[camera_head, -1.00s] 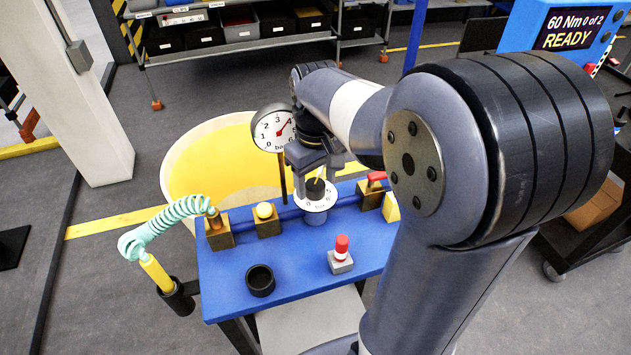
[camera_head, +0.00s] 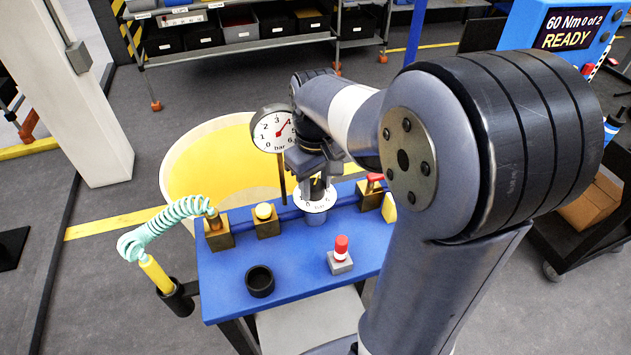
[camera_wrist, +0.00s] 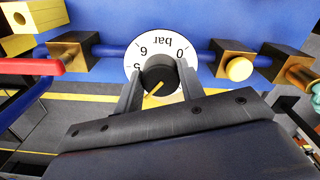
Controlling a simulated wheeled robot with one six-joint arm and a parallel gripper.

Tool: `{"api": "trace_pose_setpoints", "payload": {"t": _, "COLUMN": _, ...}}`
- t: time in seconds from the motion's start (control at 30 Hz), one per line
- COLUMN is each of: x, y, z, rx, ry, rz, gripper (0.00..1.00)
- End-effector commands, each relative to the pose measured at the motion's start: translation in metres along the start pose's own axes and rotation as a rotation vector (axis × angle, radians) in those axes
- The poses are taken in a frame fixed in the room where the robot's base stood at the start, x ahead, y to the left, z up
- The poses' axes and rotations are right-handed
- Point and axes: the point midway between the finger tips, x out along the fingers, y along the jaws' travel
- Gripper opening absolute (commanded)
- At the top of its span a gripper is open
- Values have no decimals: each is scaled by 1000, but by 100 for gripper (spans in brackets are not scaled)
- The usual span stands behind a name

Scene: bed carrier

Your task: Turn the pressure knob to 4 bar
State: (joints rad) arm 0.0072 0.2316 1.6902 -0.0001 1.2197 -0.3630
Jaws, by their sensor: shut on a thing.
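The black pressure knob (camera_wrist: 158,72) has a yellow pointer line and sits on a white dial (camera_wrist: 138,50) marked "bar". In the wrist view the dial's 0, 5 and 6 show upside down, and my gripper hides the near numbers. The pointer slants toward the lower left there. My gripper (camera_wrist: 158,84) has one finger on each side of the knob and is shut on it. In the head view my gripper (camera_head: 317,186) reaches down onto the dial (camera_head: 315,204). The round gauge (camera_head: 272,129) has its red needle up and to the right, near 4.
The blue bench (camera_head: 225,285) carries a yellow button (camera_head: 264,211), a red-handled valve (camera_head: 374,180), a red-topped switch (camera_head: 341,250) and a black cup (camera_head: 260,281). A teal coiled hose (camera_head: 165,220) hangs at the left. The front middle of the bench is clear.

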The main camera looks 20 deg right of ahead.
Motion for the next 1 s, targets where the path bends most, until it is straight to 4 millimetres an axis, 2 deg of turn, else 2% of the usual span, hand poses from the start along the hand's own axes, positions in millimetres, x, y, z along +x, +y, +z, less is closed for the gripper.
{"api": "trace_pose_setpoints", "payload": {"t": 0.3, "x": -1, "y": 0, "z": 0, "rx": 120, "ry": -1, "rz": 0, "gripper": 14}}
{"api": "trace_pose_setpoints", "payload": {"t": 0.6, "x": 0, "y": 0, "z": 0, "rx": 132, "ry": 0, "rz": 0, "gripper": 14}}
{"api": "trace_pose_setpoints", "payload": {"t": 0.63, "x": 0, "y": 0, "z": 0, "rx": 132, "ry": 0, "rz": 0, "gripper": 39}}
{"api": "trace_pose_setpoints", "payload": {"t": 0.87, "x": 0, "y": 0, "z": 0, "rx": 132, "ry": 0, "rz": 0, "gripper": 58}}
{"api": "trace_pose_setpoints", "payload": {"t": 1.0, "x": 0, "y": 0, "z": 0, "rx": 131, "ry": 0, "rz": 0, "gripper": 59}}
